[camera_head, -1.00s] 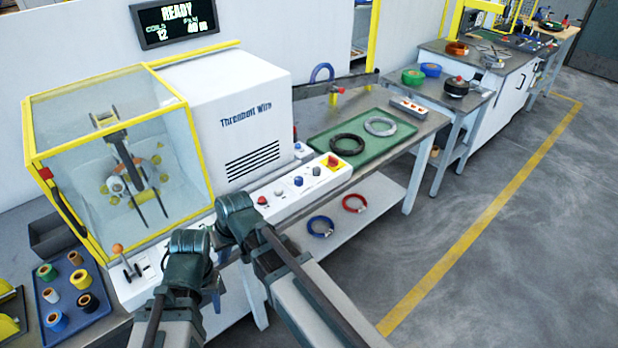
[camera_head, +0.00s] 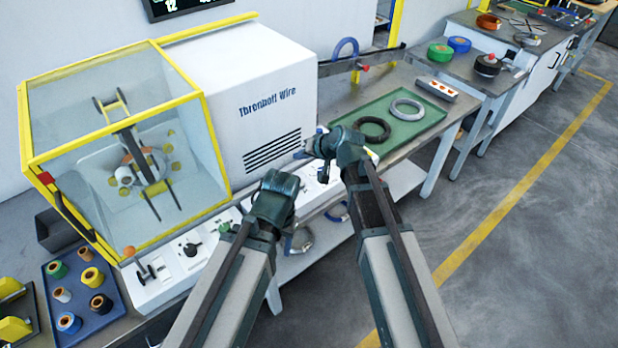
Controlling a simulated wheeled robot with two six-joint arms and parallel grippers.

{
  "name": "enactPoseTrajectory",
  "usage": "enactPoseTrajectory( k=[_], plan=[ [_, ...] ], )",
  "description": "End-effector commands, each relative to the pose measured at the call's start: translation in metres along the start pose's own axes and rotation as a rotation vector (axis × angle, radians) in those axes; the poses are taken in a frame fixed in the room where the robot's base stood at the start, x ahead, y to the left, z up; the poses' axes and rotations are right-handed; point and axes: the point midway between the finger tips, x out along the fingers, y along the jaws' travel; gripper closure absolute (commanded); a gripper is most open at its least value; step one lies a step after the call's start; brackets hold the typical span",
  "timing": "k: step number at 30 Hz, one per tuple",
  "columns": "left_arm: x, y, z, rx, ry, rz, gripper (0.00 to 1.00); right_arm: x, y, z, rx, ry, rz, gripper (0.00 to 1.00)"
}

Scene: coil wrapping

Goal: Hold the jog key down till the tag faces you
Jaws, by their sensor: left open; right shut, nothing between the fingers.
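The wire machine (camera_head: 262,100) stands on the bench. Its white control panel (camera_head: 165,277) runs along the front; my arms cover much of its right part. I cannot pick out the jog key there. Behind the clear guard (camera_head: 75,100), the winding head (camera_head: 145,165) shows orange and pale parts; I cannot make out a tag facing me. My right gripper (camera_head: 321,152) is shut and empty, over the panel's right part; contact cannot be told. My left gripper (camera_head: 298,240) is open, lower, in front of the bench edge and partly hidden by its own arm.
A blue tray with several spools (camera_head: 85,328) lies at the lower left. A green tray (camera_head: 428,126) holds a black coil (camera_head: 372,130) and a grey coil (camera_head: 407,108). A blue ring (camera_head: 338,213) lies on the shelf below. The floor at right is clear.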

Motion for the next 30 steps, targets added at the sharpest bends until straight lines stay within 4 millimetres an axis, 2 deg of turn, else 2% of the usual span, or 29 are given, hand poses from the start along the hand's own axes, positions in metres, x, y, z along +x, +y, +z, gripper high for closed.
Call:
enactPoseTrajectory(
  k=[11,17,23,30],
  plan=[
    [0.001,0.000,0.000,0.000,0.000,0.000,0.50,0.001,0.000,0.000,0.001,0.001,-0.001,1.00],
    [0.009,0.001,-0.001,0.000,0.000,0.000,0.50,0.006,0.005,0.004,0.001,0.001,0.000,1.00],
    [0.029,0.003,-0.002,0.000,0.000,0.000,0.50,0.021,0.015,0.015,0.001,0.001,0.000,1.00],
    [0.063,0.006,-0.004,0.000,0.000,0.000,0.50,0.044,0.032,0.032,0.001,0.001,0.000,1.00]
  ],
)
